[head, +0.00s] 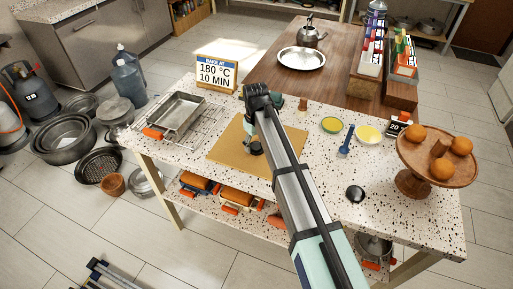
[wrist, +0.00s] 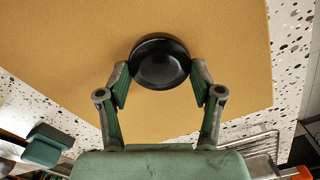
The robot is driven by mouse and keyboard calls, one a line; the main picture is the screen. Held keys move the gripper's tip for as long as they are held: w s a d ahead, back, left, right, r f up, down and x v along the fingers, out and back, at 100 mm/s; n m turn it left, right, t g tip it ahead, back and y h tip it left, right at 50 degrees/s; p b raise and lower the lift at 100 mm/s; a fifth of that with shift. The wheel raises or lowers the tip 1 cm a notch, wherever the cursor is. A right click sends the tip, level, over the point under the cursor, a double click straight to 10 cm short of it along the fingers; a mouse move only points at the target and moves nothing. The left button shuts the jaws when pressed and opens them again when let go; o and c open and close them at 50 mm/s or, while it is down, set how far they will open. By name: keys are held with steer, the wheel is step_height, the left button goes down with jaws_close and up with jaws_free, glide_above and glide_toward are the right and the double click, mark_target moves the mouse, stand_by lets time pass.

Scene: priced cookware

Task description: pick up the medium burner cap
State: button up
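A round, glossy black burner cap (wrist: 160,61) lies over the tan board in the wrist view, between my gripper's fingertips. My gripper (wrist: 160,72) has its two green-padded fingers apart, one on each side of the cap. The right fingertip is close to the cap's edge; whether either pad touches it is unclear. In the head view my gripper (head: 252,138) is low over the board, and the arm partly hides it. A second round black cap (head: 355,194) lies on the speckled counter to the right, apart from my gripper. I cannot tell the caps' size labels.
The tan board (head: 225,150) lies on the speckled counter (head: 320,170). A metal pan (head: 178,112) on a rack stands left, near a baking sign (head: 216,72). A blue-handled brush (head: 347,140), small bowls (head: 368,134) and a wooden fruit stand (head: 413,184) are right.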

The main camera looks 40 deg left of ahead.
mark_target(256, 145)
stand_by(0.3)
steer(key=shift+r+b, duration=2.25)
steer(key=shift+r, duration=7.7)
steer(key=shift+r, duration=0.15)
steer(key=shift+r+p, duration=0.15)
steer(key=shift+p, duration=1.05)
